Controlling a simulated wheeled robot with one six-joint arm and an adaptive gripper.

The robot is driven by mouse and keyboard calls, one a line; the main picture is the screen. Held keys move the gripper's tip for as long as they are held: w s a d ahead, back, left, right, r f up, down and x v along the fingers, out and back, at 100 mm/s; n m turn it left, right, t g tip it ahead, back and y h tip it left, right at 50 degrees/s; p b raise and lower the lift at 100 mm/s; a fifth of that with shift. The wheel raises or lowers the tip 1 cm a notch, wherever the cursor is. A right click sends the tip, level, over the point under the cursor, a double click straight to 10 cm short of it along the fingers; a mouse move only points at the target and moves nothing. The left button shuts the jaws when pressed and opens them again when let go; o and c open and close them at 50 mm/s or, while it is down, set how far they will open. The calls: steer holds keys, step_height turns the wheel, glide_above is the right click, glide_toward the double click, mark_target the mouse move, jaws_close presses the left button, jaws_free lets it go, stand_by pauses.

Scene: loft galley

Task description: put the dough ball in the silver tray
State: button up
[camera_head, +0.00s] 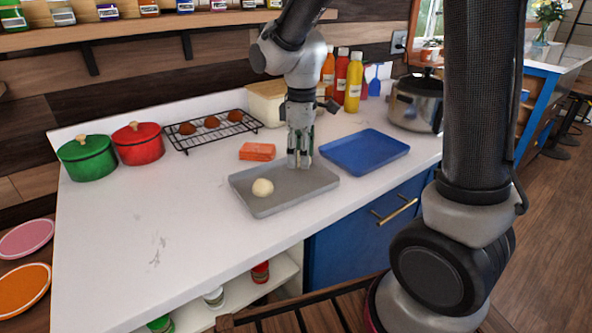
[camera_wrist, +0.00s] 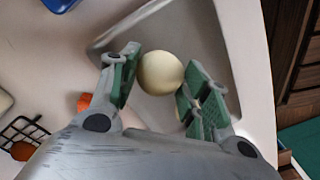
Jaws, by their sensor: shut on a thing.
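The silver tray (camera_head: 283,203) lies on the white counter and also shows in the wrist view (camera_wrist: 222,40). My gripper (camera_head: 300,164) points down low over the tray's right part. In the wrist view its green-padded fingers (camera_wrist: 160,82) are shut on a pale dough ball (camera_wrist: 160,72). In the head view the fingers hide this ball. I cannot tell whether it touches the tray floor.
An orange block (camera_head: 257,152) lies just behind the tray. A blue tray (camera_head: 364,152) is to the right. Behind are a wire rack (camera_head: 190,142) with brown buns, red (camera_head: 138,145) and green (camera_head: 88,160) pots, bottles and a steel pot (camera_head: 415,105). The front left counter is clear.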

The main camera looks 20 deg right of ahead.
mark_target(301, 177)
steer(key=shift+f, duration=2.1)
steer(key=shift+f, duration=0.1)
steer(key=o, duration=1)
